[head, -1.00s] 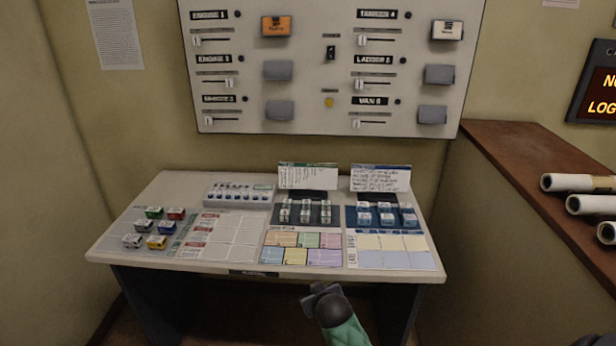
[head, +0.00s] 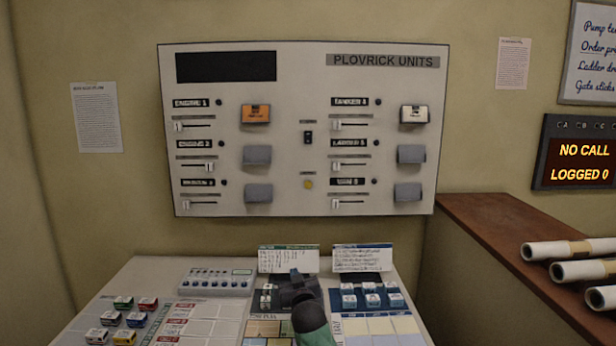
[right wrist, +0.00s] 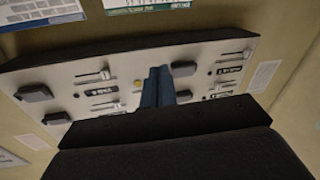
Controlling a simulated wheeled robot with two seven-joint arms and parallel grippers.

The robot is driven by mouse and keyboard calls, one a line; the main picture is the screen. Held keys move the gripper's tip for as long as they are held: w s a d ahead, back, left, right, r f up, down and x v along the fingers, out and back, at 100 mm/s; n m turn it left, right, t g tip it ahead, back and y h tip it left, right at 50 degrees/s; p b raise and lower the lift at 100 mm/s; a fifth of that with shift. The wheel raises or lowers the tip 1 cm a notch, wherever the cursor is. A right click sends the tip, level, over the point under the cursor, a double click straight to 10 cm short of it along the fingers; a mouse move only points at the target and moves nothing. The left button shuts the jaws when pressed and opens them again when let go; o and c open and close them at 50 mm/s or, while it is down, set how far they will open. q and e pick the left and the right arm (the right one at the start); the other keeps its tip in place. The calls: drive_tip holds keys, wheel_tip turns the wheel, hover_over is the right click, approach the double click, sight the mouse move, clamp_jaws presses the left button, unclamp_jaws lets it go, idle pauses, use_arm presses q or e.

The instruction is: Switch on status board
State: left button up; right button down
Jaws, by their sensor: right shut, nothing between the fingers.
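The status board (head: 290,100), headed PLOVRICK UNITS, hangs on the wall behind the desk. Its display (head: 226,67) at top left is dark and blank. A small black switch (head: 308,137) sits mid-board, with a yellow round button or lamp (head: 308,184) below it. The right wrist view shows the lower board at a tilt, with the yellow round part (right wrist: 140,85) beside my fingers. My right gripper (head: 296,275) is shut and empty, in front of the desk's card stands and below the board. The switch is not clear in the wrist view. My left gripper is out of view.
The desk (head: 135,285) below holds a button box (head: 216,281), small coloured blocks and two upright cards. A brown-topped counter (head: 490,240) with rolled papers (head: 570,248) stands at right. A lit sign (head: 582,163) reads NO CALL LOGGED 0.

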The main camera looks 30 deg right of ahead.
sight(308, 140)
drive_tip(key=w+d+r+m+t+h, duration=0.1)
drive_tip(key=w+d+r+h, duration=0.1)
drive_tip(key=r, duration=0.7)
drive_tip(key=w+d+r+m+t+h, duration=0.1)
drive_tip(key=w+d+r, duration=0.3)
drive_tip(key=r, duration=0.5)
drive_tip(key=w+d+r+m+t+h, duration=0.2)
drive_tip(key=w+d+r+t+h, duration=0.1)
drive_tip(key=r, duration=0.6)
drive_tip(key=shift+w+d+r+h, duration=0.15)
drive_tip(key=shift+d+r+h, duration=0.25)
drive_tip(key=shift+d, duration=0.55)
